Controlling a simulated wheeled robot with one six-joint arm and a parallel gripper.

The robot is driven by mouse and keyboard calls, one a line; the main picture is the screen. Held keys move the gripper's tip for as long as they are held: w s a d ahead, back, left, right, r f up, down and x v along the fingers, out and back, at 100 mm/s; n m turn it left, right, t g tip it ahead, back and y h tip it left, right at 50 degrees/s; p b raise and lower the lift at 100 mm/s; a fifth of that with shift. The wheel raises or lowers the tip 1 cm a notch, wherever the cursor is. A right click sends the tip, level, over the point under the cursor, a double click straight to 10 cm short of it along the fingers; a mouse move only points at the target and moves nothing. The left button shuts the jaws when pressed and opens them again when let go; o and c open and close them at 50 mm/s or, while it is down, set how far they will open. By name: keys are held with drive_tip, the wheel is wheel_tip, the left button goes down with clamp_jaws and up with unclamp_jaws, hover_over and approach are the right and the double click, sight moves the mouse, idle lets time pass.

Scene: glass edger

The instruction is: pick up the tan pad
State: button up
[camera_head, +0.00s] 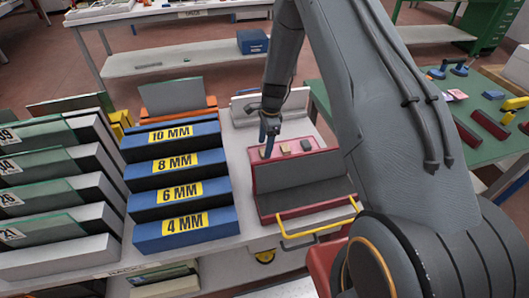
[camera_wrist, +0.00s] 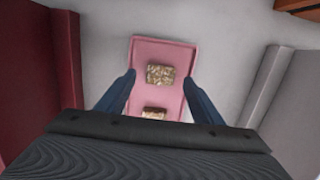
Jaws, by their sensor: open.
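A small tan pad (camera_head: 285,149) lies in a pink tray (camera_head: 320,143) behind the dark red box. A dark pad (camera_head: 305,145) lies to its right. In the wrist view, the pink tray (camera_wrist: 178,48) holds two speckled tan-brown pads, one farther up (camera_wrist: 160,74) and one lower (camera_wrist: 153,114), partly hidden by my wrist. My gripper (camera_head: 268,146) points down over the tray's left end. Its open blue fingers (camera_wrist: 160,78) appear either side of the upper speckled pad, with nothing held. I cannot tell the height of the fingertips above it.
The dark red box (camera_head: 285,207) with a yellow handle (camera_head: 318,230) stands in front of the tray. Blue racks (camera_head: 185,224) marked in millimetres stand at left. A pale block (camera_head: 244,106) stands behind. A green table (camera_head: 500,155) is at right. Some bare bench surrounds the tray.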

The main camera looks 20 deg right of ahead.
drive_tip(key=shift+a+f+p, duration=0.15)
drive_tip(key=shift+f+p, duration=0.3)
drive_tip(key=shift+f, duration=0.95)
drive_tip(key=shift+c, duration=0.4)
drive_tip(key=c, duration=1)
drive_tip(key=shift+c, duration=0.2)
drive_tip(key=shift+r, duration=0.1)
